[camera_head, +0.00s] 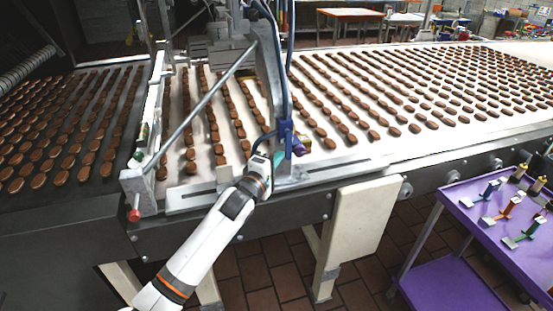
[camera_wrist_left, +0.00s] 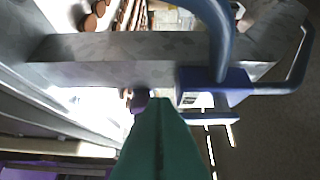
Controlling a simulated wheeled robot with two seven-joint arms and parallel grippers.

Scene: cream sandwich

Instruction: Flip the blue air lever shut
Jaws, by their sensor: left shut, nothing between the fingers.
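The blue air fitting (camera_head: 286,131) sits on the grey metal frame above the near edge of the conveyor, with blue hoses running up from it. In the left wrist view the blue fitting (camera_wrist_left: 225,82) shows on a grey bar, just right of the fingertips. I cannot clearly tell the lever from the fitting and hoses, nor its position. My left gripper (camera_head: 279,158) is shut and empty, just below the fitting; its dark teal fingers (camera_wrist_left: 160,105) show in the wrist view. Contact with the fitting cannot be told. My right gripper is not in view.
A purple knob (camera_head: 299,149) is right beside the fingers. Rows of brown biscuits cover the conveyor (camera_head: 400,150). A diagonal rod (camera_head: 205,100) with a red end stands left of my gripper. A purple cart (camera_head: 480,225) with small coloured tools is at the right.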

